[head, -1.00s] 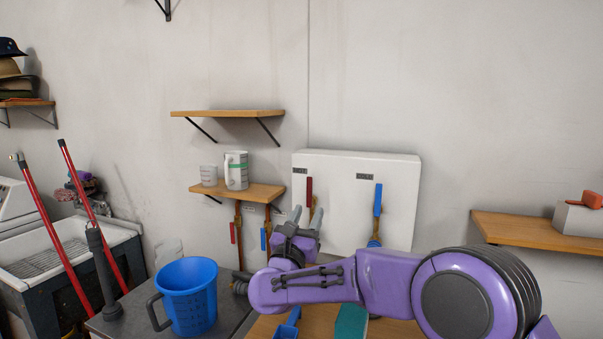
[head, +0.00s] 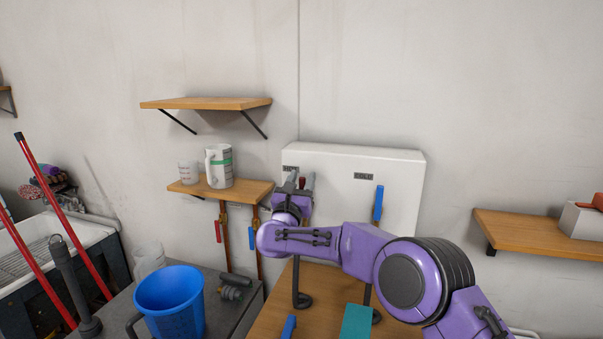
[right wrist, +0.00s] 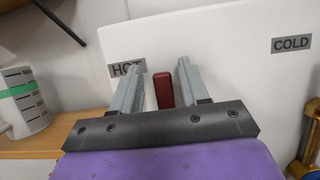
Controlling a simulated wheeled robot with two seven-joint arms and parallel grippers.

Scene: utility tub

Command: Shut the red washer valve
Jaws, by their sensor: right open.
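The red washer valve handle (head: 301,183) stands upright on the white wall box (head: 400,160), under the HOT label. In the head view my right gripper (head: 300,177) covers most of it. In the right wrist view the red handle (right wrist: 163,88) shows between the two grey fingers of the open right gripper (right wrist: 162,66), with a visible gap on each side. The handle's lower part is hidden behind the gripper. The blue handle (head: 378,203) stands upright under the COLD label at the right of the box. My left gripper is out of view.
A shelf (head: 247,187) with a white jug (head: 219,167) and a cup is left of the box. Smaller red (head: 218,231) and blue (head: 253,238) handles hang on pipes below it. A blue bucket (head: 170,300) stands at the lower left.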

